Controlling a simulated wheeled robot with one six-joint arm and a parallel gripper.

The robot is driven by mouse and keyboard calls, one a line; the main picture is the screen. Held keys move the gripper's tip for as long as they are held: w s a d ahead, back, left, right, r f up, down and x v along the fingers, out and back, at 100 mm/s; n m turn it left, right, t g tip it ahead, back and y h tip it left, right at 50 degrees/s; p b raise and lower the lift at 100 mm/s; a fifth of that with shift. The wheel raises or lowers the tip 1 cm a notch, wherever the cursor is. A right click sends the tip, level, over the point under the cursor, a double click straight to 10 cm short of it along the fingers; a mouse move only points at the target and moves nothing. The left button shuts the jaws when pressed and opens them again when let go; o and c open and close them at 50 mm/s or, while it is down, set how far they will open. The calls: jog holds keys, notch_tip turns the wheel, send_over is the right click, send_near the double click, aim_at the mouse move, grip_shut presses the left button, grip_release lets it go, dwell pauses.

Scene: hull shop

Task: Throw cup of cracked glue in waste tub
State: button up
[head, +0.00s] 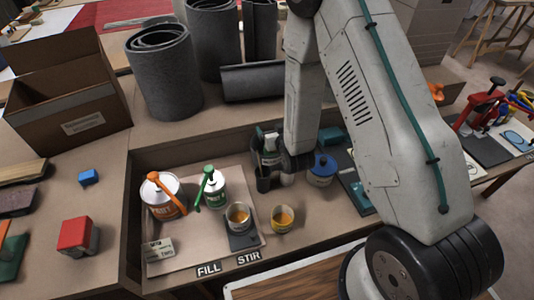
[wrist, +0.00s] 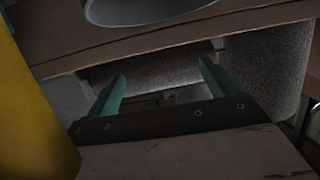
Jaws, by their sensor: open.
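Two small cups of amber glue show in the head view. One cup (head: 238,217) sits on a dark pad above the STIR label. The other cup (head: 283,219) stands on the bench just right of it. Cracks in the glue are too small to tell in either. In the wrist view my gripper (wrist: 162,75) has its two teal fingers apart, with nothing seen between them. In the head view the arm comes down behind the cups, and its fingers are hard to make out there. I cannot pick out a waste tub with certainty.
An orange-handled tin (head: 162,195) and a green-handled tin (head: 211,188) stand left of the cups. A blue-lidded tin (head: 321,170) stands behind right. Grey rolls (head: 163,72) and a cardboard box (head: 68,90) are at the back.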

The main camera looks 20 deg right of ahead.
jog(key=v, duration=0.7)
jog(key=s+r+g, duration=0.3)
jog(key=r+g, duration=0.3)
jog(key=r, duration=0.9)
jog(key=s+d+r+g, duration=0.1)
jog(key=s+r+g, duration=0.1)
jog(key=s+r, duration=0.3)
jog(key=s+d+r+g, duration=0.1)
jog(key=s+r+g, duration=0.2)
jog(key=s, duration=1)
jog(key=s+d+r+g, duration=0.1)
jog(key=s+r+g, duration=0.1)
jog(key=s+r, duration=0.4)
jog(key=s, duration=0.3)
jog(key=shift+s+r, duration=0.35)
